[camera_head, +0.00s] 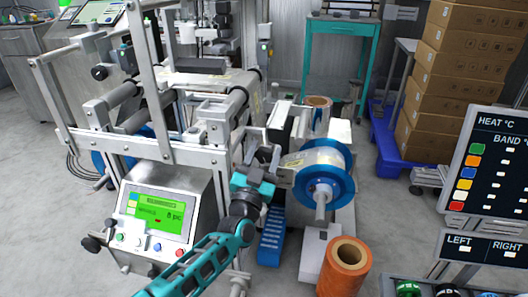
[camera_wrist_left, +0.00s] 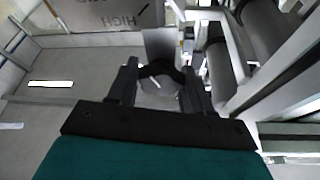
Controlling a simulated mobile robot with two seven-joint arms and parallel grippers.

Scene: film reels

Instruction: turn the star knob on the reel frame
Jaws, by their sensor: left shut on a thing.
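My left gripper (camera_head: 265,158) reaches up from the bottom of the head view, beside the grey machine frame (camera_head: 180,148). In the left wrist view its two dark fingers (camera_wrist_left: 160,75) stand on either side of a dark rounded knob (camera_wrist_left: 161,87), shut on it. The knob has a paler face with a light streak; its star outline is hard to make out. A grey plate (camera_wrist_left: 160,45) stands just beyond the knob. In the head view the gripper hides the knob. My right gripper is in neither view.
A blue-flanged film reel (camera_head: 342,185) sits close right of my left gripper. An orange roll (camera_head: 345,266) stands in front of it. A control box with a green screen (camera_head: 158,215) is left of my arm. Cardboard boxes (camera_head: 455,85) are stacked at the back right.

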